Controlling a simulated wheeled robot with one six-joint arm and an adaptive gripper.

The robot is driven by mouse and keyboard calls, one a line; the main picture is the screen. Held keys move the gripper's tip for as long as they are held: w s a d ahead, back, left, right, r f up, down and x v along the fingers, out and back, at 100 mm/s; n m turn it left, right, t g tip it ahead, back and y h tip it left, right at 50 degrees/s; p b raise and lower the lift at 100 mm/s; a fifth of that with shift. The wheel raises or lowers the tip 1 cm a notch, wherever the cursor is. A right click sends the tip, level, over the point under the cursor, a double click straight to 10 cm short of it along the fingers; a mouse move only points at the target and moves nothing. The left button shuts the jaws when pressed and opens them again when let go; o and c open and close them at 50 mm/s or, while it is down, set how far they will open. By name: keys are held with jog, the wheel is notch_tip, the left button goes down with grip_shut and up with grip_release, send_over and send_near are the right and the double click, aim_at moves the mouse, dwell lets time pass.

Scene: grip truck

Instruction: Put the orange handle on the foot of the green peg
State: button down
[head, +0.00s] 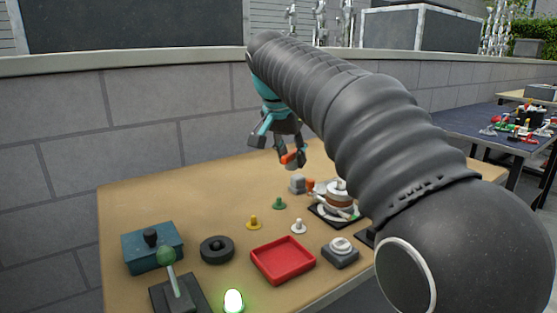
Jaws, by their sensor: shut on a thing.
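My gripper (287,159) hangs above the back middle of the table, with its fingers pointing down. It is shut on the orange handle (290,157), which shows as a small orange piece at the fingertips. The green peg (279,203) stands upright on its wide round foot on the tan table, below the gripper and slightly to its left. The handle is well above the table and apart from the peg. My arm covers part of the right side of the view.
A yellow peg (253,222) and a white peg (299,227) stand near the green one. Bare table lies left.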

jog(key=a, duration=0.1)
jog(key=s+a+f, duration=0.1)
jog(key=shift+a+n, duration=0.3)
jog(key=shift+a, duration=0.05)
notch_tip(320, 180, down, 4)
jog(key=b, duration=0.4)
jog(key=shift+w+f+b, duration=0.1)
jog(key=shift+f+b, duration=0.1)
jog(key=shift+b, duration=0.15)
jog(key=shift+f, duration=0.2)
jog(key=shift+p, duration=0.4)
dwell(0.3)
jog(key=shift+f+b, duration=0.65)
jog(key=shift+f, duration=0.9)
dwell(2.0)
jog(key=shift+c, duration=2.1)
grip_release()
jog(key=shift+r, duration=0.15)
